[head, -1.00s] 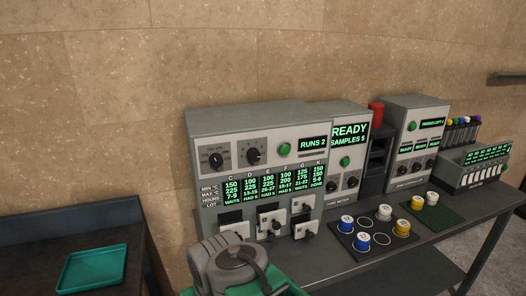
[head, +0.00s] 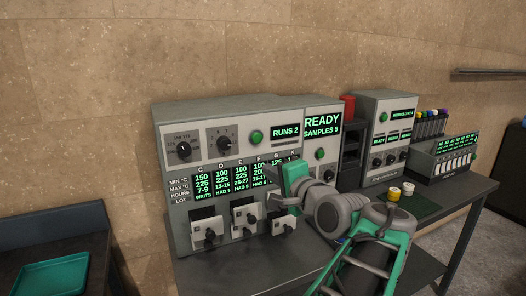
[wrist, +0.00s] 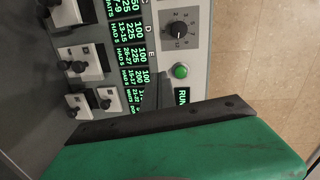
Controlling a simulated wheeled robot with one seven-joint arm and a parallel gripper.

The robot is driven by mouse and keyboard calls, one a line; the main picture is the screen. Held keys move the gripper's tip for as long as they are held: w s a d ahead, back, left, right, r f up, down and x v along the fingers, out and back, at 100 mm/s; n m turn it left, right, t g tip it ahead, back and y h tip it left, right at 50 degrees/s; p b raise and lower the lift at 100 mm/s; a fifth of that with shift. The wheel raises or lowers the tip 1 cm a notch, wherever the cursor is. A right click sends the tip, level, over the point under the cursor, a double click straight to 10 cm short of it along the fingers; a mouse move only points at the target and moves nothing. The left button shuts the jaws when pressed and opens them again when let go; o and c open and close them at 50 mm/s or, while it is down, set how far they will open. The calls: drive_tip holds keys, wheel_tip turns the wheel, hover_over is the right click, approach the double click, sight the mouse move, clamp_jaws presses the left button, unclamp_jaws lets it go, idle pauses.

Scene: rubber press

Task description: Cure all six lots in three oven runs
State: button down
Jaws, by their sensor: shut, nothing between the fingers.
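The grey oven (head: 190,118) stands on the bench with two dials, the left one (head: 184,150) and the right one (head: 226,143). Its green button (head: 257,137) sits left of a display (head: 285,131) reading RUNS 2. A lit lot table (head: 222,177) reads WAITS under C and HAD under D and E; the G and K columns are partly hidden. White lot units with black knobs (head: 245,217) sit below. My gripper (head: 274,174) is shut and empty in front of the table's right part. In the wrist view, its green and black finger is close below the green button (wrist: 180,71).
Right of the oven stand a meter (head: 322,125) reading READY, SAMPLES 5, and a press unit (head: 390,105). A yellow cup (head: 393,194) and a white cup (head: 407,188) sit on a green mat. A teal tray (head: 50,275) lies at left. My arm covers the bench's middle.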

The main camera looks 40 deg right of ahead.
drive_tip(key=s+d+r+m, duration=0.1)
drive_tip(key=s+d+r+m+t+h, duration=0.1)
drive_tip(key=s+r, duration=0.1)
drive_tip(key=shift+d+r, duration=0.15)
drive_tip(key=shift+d, duration=0.1)
drive_tip(key=p, duration=0.3)
approach(258, 138)
drive_tip(key=x, duration=0.7)
